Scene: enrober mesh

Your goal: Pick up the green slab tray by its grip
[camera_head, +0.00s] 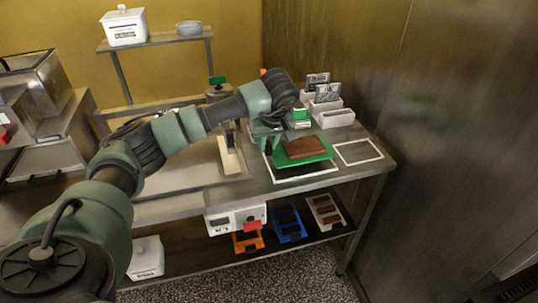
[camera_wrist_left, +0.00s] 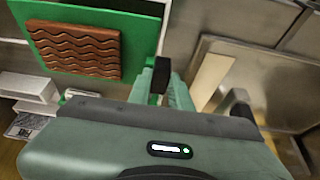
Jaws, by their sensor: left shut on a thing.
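The green slab tray (camera_head: 325,149) is at the right part of the steel bench, over a white outlined square. It carries a brown slab (camera_head: 304,147), whose wavy ridges show in the left wrist view (camera_wrist_left: 75,48). The tray (camera_wrist_left: 141,32) fills the upper left there. My left gripper (camera_head: 268,143) is at the tray's left edge, shut on its grip; the grip itself is mostly hidden by the fingers. A dark band under the tray's front edge suggests it sits slightly above the bench, but the gap is hard to judge. My right gripper is not in view.
An empty white outlined square (camera_head: 358,152) lies right of the tray. White boxes with cards (camera_head: 333,117) stand behind. A pale strip (camera_head: 231,154) lies to the left. Orange (camera_head: 247,241), blue (camera_head: 288,224) and white (camera_head: 326,212) trays sit on the lower shelf. A wall closes the right side.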

